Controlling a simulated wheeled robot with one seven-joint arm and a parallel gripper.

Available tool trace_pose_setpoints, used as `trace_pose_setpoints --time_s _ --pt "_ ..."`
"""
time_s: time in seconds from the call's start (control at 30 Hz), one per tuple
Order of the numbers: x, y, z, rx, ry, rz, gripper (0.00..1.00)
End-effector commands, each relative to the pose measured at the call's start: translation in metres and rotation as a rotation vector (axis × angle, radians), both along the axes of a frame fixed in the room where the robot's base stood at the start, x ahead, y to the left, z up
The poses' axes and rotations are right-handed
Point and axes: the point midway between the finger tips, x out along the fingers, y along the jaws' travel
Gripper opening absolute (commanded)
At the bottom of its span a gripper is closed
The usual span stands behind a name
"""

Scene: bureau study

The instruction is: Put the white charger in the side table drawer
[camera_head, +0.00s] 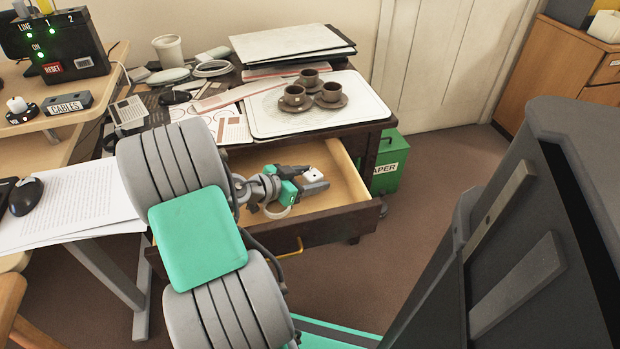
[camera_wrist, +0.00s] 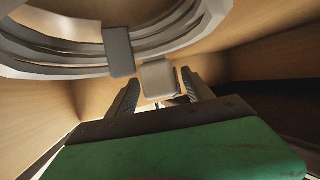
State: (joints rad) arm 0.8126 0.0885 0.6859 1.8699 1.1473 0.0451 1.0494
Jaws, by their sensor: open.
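The side table drawer (camera_head: 355,186) is pulled open under the table top. My gripper (camera_head: 306,178) reaches down into it, with its fingers over the drawer's inside. The white charger (camera_head: 313,173) shows as a small pale block at my fingertips. In the wrist view, the charger (camera_wrist: 157,80) lies between my two open fingers (camera_wrist: 160,92), with a gap visible on each side. A pale coiled cable with a grey band (camera_wrist: 118,50) crosses the top of the wrist view, near the charger. Whether it joins the charger is unclear. My arm hides the drawer's left part.
The side table (camera_head: 372,128) bears a white tray (camera_head: 368,98) with several brown cups and saucers, a folder stack (camera_head: 290,42) and cluttered papers. A green bin (camera_head: 391,165) stands right of the drawer. A desk (camera_head: 75,155) is on the left. Wooden drawer walls surround my gripper.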

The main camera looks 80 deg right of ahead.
Motion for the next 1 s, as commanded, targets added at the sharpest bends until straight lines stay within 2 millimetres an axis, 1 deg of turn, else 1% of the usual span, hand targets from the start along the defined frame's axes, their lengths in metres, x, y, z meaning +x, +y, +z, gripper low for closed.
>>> trace_pose_setpoints --time_s 0.07,0.17,0.27,0.4,0.5,0.6,0.73,1.0 --pt "0.001 0.001 0.004 0.0 0.0 0.001 0.6" --pt "0.011 0.011 0.01 0.001 -0.001 0.005 0.6" --pt "0.025 0.029 0.021 0.0 0.0 0.009 0.6" --pt "0.045 0.057 0.035 -0.001 -0.001 0.008 0.6" --pt "0.056 0.073 0.042 0.0 0.0 0.007 0.6" --pt "0.064 0.084 0.047 0.0 0.0 0.004 0.6" --pt "0.067 0.089 0.048 0.0 0.0 0.001 0.6" --pt "0.067 0.089 0.049 0.0 0.0 0.0 0.6"
